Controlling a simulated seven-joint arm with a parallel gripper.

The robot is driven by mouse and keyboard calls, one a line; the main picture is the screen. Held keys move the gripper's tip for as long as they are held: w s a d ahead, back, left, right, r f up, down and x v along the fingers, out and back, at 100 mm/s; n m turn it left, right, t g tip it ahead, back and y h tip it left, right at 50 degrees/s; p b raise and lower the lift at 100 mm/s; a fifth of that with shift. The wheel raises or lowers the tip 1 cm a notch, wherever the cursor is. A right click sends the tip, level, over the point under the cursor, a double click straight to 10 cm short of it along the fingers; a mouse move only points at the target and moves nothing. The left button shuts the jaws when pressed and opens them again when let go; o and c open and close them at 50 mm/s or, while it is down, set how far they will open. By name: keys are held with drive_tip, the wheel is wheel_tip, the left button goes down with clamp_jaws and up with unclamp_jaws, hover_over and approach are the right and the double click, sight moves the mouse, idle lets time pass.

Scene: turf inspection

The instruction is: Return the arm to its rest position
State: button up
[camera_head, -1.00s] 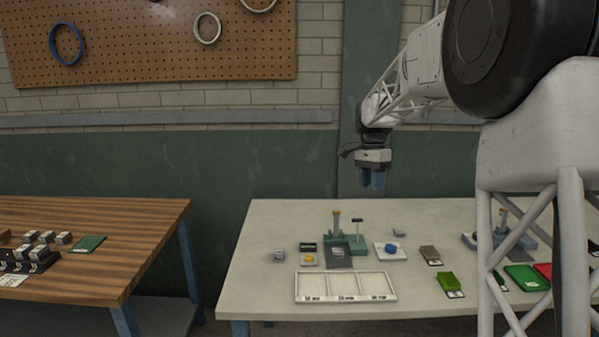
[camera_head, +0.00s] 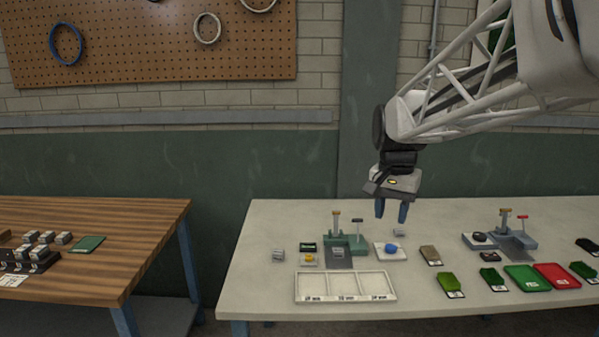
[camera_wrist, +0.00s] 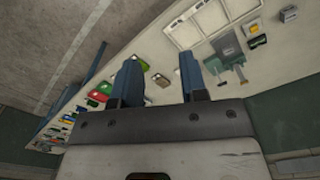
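My gripper (camera_head: 391,210) hangs above the back part of the pale table (camera_head: 270,222), fingers pointing down. Its two blue fingers are apart with nothing between them. In the wrist view my gripper (camera_wrist: 160,85) also shows open and empty, with the table (camera_wrist: 150,38) beyond it. My arm reaches in from the upper right in the head view.
Below the gripper are a blue item on a white plate (camera_head: 398,255) and a green stand (camera_head: 335,240). A three-part white tray (camera_head: 345,299) lies in front. Green (camera_head: 516,286) and red (camera_head: 569,283) trays lie right. A wooden table (camera_head: 140,235) stands left.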

drive_tip(key=s+f+n+t, duration=0.1)
drive_tip(key=s+f+n, duration=0.2)
drive_tip(key=s, duration=1)
drive_tip(key=s+a+f+n+t, duration=0.1)
drive_tip(key=s+f+n, duration=0.2)
drive_tip(key=s, duration=1)
wheel_tip(320, 180, down, 4)
drive_tip(key=shift+s+r+t, duration=0.2)
drive_tip(key=shift+s+t, duration=0.1)
drive_tip(key=shift+s, duration=0.05)
